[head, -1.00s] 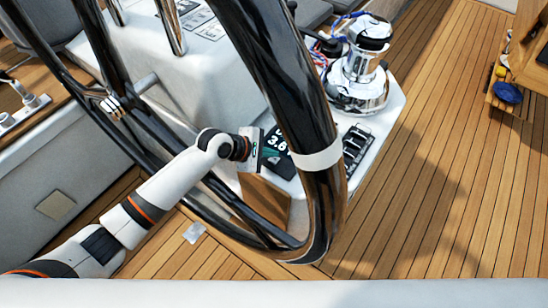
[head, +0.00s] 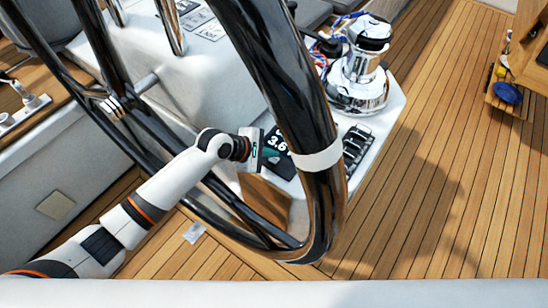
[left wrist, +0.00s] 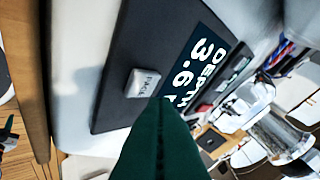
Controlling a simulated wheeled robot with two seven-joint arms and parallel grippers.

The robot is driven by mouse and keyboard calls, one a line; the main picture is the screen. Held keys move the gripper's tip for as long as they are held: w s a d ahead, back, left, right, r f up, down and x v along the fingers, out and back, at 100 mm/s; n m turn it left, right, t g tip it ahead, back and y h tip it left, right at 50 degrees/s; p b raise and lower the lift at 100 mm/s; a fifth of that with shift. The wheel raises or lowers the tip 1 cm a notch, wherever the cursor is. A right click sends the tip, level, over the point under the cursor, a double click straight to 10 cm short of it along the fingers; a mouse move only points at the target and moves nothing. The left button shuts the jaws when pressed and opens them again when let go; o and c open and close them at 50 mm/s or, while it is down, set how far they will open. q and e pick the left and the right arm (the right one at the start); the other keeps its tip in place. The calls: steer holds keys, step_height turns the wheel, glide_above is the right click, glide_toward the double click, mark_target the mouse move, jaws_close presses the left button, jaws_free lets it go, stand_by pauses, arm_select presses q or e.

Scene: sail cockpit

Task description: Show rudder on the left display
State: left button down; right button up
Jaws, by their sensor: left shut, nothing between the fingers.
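A dark display (head: 280,142) on the white console reads 3.6 in the head view, partly hidden behind the wheel rim. In the left wrist view the display (left wrist: 205,60) reads DEPTH 3.6, turned sideways. A pale button marked PAGE (left wrist: 142,82) sits on its dark bezel. My left gripper (head: 270,155) is at the display's near left side. In the left wrist view my left gripper (left wrist: 158,108) has its green fingers together and empty, their tips overlapping the bezel just below the PAGE button. I cannot tell whether they touch it. My right gripper is not in view.
The big black steering wheel (head: 318,215) with a white band stands close in front of the console and my left arm. A switch panel (head: 356,148) and a chrome winch (head: 358,70) are to the right. Open teak deck (head: 440,180) lies beyond.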

mark_target(270, 161)
arm_select(q)
steer(key=shift+f, duration=0.2)
stand_by(0.5)
steer(key=shift+f, duration=0.2)
steer(key=shift+f, duration=0.5)
stand_by(0.8)
steer(key=shift+r+p, duration=0.1)
steer(key=shift+p, duration=0.2)
steer(key=shift+r+p, duration=0.8)
steer(key=shift+p, duration=0.3)
step_height(270, 161, up, 5)
steer(key=p, duration=0.6)
